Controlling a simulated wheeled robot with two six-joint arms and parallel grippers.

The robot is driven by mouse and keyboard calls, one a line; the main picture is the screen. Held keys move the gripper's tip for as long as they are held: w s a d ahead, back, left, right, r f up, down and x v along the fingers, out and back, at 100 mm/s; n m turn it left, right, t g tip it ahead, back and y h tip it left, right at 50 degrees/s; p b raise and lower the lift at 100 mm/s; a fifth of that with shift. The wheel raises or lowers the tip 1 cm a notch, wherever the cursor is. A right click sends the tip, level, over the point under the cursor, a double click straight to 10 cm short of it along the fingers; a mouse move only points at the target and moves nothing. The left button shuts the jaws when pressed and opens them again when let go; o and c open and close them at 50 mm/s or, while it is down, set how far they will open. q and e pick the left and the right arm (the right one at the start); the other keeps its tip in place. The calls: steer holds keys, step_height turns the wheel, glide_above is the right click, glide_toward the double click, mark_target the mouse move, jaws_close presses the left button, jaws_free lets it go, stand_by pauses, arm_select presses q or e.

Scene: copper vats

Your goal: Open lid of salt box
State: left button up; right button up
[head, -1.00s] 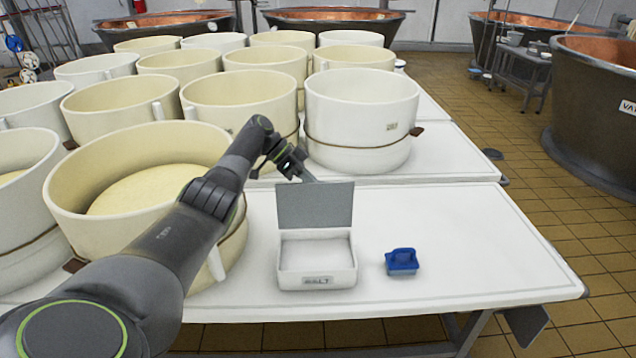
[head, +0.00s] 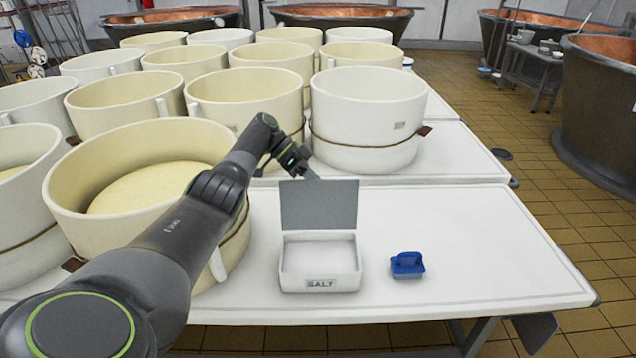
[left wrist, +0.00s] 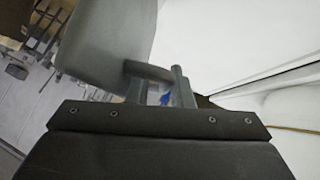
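The white salt box (head: 320,284), marked SALT, stands near the front edge of the white table. Its grey lid (head: 319,205) is raised upright at the back edge, and the white inside shows. My left gripper (head: 308,172) is at the lid's top edge, slightly behind it. In the left wrist view the gripper's fingers (left wrist: 160,85) show beside a grey panel that looks like the lid (left wrist: 105,45). I cannot tell whether they touch it or how far they are apart. My right gripper is not in view.
A blue brush-like object (head: 407,264) lies right of the box. A large white mould (head: 368,120) stands behind the lid, and a cream vat (head: 140,160) is to the left under my arm. The table's right side (head: 480,230) is clear. Copper vats stand further back.

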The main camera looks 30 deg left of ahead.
arm_select(q)
steer(key=shift+r, duration=0.1)
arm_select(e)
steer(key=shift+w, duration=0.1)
